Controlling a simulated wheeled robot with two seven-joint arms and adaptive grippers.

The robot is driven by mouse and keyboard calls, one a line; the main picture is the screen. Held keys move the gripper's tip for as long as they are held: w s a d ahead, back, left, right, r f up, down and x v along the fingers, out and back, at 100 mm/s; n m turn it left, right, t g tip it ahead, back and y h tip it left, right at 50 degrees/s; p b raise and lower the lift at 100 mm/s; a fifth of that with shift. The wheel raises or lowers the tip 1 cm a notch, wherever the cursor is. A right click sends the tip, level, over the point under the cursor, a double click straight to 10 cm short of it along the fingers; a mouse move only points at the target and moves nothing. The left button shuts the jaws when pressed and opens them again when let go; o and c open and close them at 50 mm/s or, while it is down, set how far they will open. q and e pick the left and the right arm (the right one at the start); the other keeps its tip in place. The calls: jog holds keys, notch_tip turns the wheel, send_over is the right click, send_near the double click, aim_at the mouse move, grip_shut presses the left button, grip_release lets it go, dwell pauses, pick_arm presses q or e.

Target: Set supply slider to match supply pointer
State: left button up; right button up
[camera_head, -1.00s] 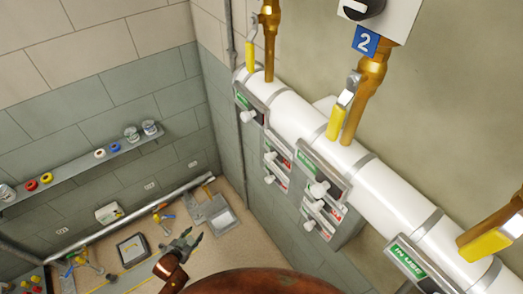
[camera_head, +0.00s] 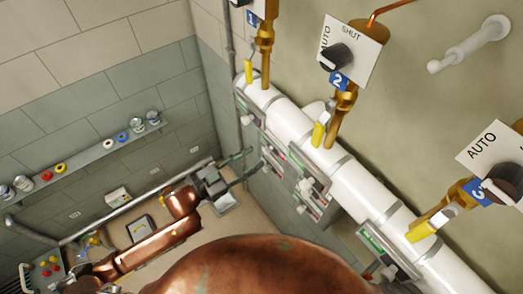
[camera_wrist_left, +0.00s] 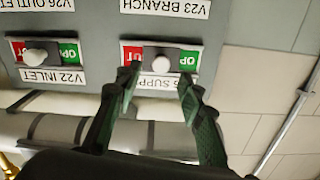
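The supply slider's white knob (camera_wrist_left: 161,64) sits near the middle of its slot, between a red field on the left and a green field on the right in the left wrist view. The view is upside down, and the label (camera_wrist_left: 157,83) ending in "SUPPLY" is partly covered. My left gripper (camera_wrist_left: 161,78) is open, with one finger on each side of the knob. Contact cannot be told. In the head view my left gripper (camera_head: 254,162) reaches the wall plates below the white pipe. I cannot pick out the supply pointer. My right gripper does not show.
The V22 INLET slider (camera_wrist_left: 36,56) is left of the supply slider. Labels V26 OUTLET and V23 BRANCH (camera_wrist_left: 166,8) border it. A white pipe (camera_head: 357,188) with yellow-handled valves runs along the wall. A shelf (camera_head: 85,160) with small items is at left.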

aim_at(264, 152)
pick_arm(q)
jog(key=shift+p+x, duration=0.45)
jog(key=shift+x, duration=1.9)
grip_shut()
